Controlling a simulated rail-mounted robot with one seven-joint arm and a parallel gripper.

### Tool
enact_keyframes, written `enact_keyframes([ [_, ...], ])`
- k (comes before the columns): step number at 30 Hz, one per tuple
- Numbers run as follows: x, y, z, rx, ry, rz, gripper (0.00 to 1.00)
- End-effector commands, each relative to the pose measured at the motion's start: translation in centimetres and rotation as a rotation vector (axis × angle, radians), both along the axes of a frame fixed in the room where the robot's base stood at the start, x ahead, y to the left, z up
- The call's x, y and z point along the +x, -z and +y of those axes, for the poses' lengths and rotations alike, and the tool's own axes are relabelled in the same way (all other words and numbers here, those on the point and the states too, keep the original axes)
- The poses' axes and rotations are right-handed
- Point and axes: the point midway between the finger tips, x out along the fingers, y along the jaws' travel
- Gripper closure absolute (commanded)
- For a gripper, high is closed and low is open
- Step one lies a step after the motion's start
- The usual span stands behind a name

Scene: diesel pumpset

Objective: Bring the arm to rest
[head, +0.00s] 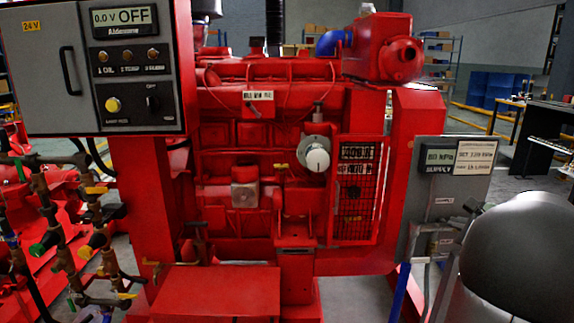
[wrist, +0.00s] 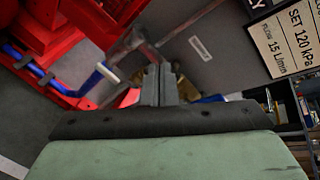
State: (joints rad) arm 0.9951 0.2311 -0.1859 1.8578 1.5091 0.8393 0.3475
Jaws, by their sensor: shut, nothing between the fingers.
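My gripper (wrist: 158,78) shows in the wrist view, its two grey fingers together with nothing between them. Beyond the fingertips are a blue-handled pipe fitting (wrist: 100,80) and a grey panel (wrist: 205,50), seen tilted. I cannot tell the exact gap to them, and no contact shows. In the head view a dark grey rounded part of my arm fills the lower right, in front of the grey supply panel (head: 418,196). The fingers are not visible in the head view.
The red diesel pumpset (head: 265,130) fills the middle. A grey control box (head: 88,75) reading OFF is at upper left, with valves and pipes (head: 50,215) below it. A label plate (head: 462,156) sits on the supply panel. A table (head: 550,118) stands behind at right.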

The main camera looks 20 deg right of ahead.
Motion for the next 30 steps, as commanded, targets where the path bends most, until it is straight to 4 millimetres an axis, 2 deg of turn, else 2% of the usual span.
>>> enact_keyframes([
  [1,1.9,-2.6,3.8,-0.028,-0.103,0.047,1.00],
  [4,4.2,-4.0,11.2,-0.096,-0.310,0.149,1.00],
  [6,5.0,-5.1,16.4,-0.152,-0.464,0.218,1.00],
  [8,5.1,-6.0,21.0,-0.210,-0.602,0.277,1.00],
  [9,5.0,-6.6,24.1,-0.252,-0.698,0.317,1.00],
  [11,4.2,-7.6,28.5,-0.324,-0.849,0.375,1.00],
  [12,3.4,-8.3,31.5,-0.377,-0.955,0.414,1.00],
  [14,1.6,-9.4,35.7,-0.467,-1.124,0.471,1.00],
  [15,0.1,-10.3,38.3,-0.535,-1.240,0.510,1.00],
  [18,-4.4,-12.3,43.5,-0.731,-1.538,0.598,1.00],
  [21,-8.7,-13.8,46.4,-0.927,-1.793,0.668,1.00],
  [24,-11.8,-14.9,47.4,-1.096,-1.983,0.717,1.00],
  [27,-13.7,-15.4,47.7,-1.217,-2.101,0.747,1.00],
  [30,-14.5,-15.5,47.6,-1.279,-2.156,0.762,1.00],
])
